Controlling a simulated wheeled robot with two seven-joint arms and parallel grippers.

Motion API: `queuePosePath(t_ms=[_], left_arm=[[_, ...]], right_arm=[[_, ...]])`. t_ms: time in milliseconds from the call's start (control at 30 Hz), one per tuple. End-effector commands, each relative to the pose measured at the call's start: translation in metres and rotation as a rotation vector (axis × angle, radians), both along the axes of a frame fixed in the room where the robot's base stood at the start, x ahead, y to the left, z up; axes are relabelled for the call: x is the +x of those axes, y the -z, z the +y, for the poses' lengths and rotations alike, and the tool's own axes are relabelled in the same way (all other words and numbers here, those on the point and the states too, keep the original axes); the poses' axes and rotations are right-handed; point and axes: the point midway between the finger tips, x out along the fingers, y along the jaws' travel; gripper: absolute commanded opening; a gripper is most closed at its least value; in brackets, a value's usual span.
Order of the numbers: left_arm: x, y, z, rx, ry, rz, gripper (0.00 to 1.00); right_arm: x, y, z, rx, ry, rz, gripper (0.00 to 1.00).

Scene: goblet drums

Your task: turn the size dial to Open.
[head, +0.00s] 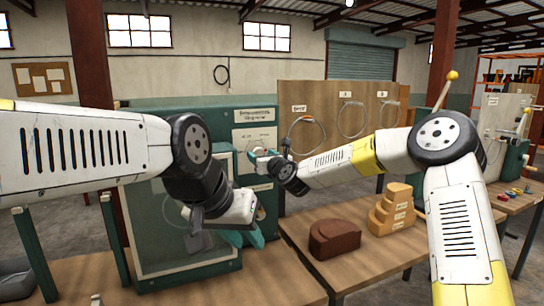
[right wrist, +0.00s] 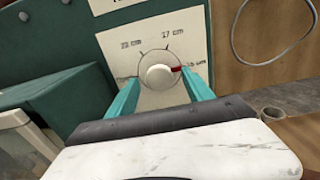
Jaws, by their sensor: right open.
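The size dial is a round white knob (right wrist: 158,77) with a red pointer, on a pale panel (head: 255,137) of the green machine. The Open mark is not legible. My right gripper (right wrist: 160,92) is open, its teal fingers on either side of the knob; contact cannot be told.
The green machine (head: 160,115) has a clear-fronted cabinet below. On the wooden table (head: 290,235) to its right lie a brown block (head: 334,239) and a stepped yellow block (head: 392,210). A wooden board (head: 300,95) with wire loops stands behind.

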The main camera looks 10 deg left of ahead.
Motion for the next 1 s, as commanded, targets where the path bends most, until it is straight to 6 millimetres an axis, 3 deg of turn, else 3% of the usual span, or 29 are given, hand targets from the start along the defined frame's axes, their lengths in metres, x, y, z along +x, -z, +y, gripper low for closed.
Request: queuePosePath(t_ms=[300, 600, 1000], left_arm=[[0.0, 0.0, 0.0, 0.0, 0.0, 0.0, 0.3], [0.0, 0.0, 0.0, 0.0, 0.0, 0.0, 0.3], [0.0, 0.0, 0.0, 0.0, 0.0, 0.0, 0.3]], right_arm=[[0.003, 0.0004, 0.0022, -0.001, 0.0, 0.0, 0.6], [0.0029, 0.0002, 0.002, -0.001, 0.0, -0.001, 0.01], [0.003, 0.0001, 0.0019, -0.062, 0.0, -0.042, 0.0]])
